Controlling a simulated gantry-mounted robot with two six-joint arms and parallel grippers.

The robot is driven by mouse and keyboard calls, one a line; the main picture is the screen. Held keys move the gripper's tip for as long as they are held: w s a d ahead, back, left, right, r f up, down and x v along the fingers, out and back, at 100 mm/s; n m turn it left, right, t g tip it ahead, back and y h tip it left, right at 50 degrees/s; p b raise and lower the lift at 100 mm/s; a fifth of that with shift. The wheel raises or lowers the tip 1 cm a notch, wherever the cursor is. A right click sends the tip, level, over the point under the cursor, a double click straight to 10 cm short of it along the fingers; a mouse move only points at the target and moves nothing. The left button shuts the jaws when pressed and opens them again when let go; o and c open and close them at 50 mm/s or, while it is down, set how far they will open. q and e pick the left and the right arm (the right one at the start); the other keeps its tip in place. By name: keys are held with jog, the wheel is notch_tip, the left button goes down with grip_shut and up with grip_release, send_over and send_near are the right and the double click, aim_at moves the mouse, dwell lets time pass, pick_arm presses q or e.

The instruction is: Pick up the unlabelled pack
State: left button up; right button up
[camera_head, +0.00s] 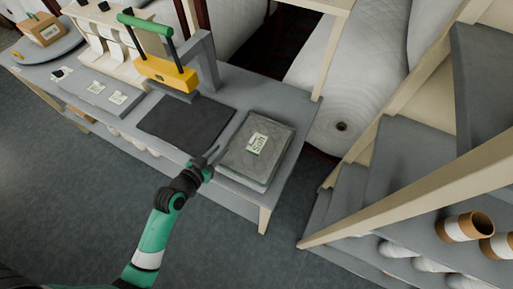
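A grey quilted pack (243,157) lies flat at the right end of the grey table, with a pale green-and-white label (257,142) on its top. It looks layered at its front edge, but I cannot tell whether a second pack lies beneath. I make out no pack that is clearly unlabelled. My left gripper (214,153) is beside the pack's left edge, its thin fingers apart and nothing visible between them. I cannot tell whether it touches the pack. My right gripper is out of view.
A dark mat (187,123) lies bare left of the pack. Behind it stands a press with a yellow block (166,75) and green handle. Labels lie on a grey board (88,97). A cardboard box (42,29) stands far left. Wooden-framed shelves rise at the right.

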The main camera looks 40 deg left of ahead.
aim_at(231, 138)
pick_arm(q)
jog(key=shift+x, duration=0.9)
jog(key=b+x, duration=0.1)
jog(key=x, duration=0.4)
jog(key=shift+w+r+b, duration=0.15)
jog(key=shift+r+b, duration=0.05)
jog(key=shift+b, duration=0.2)
grip_shut()
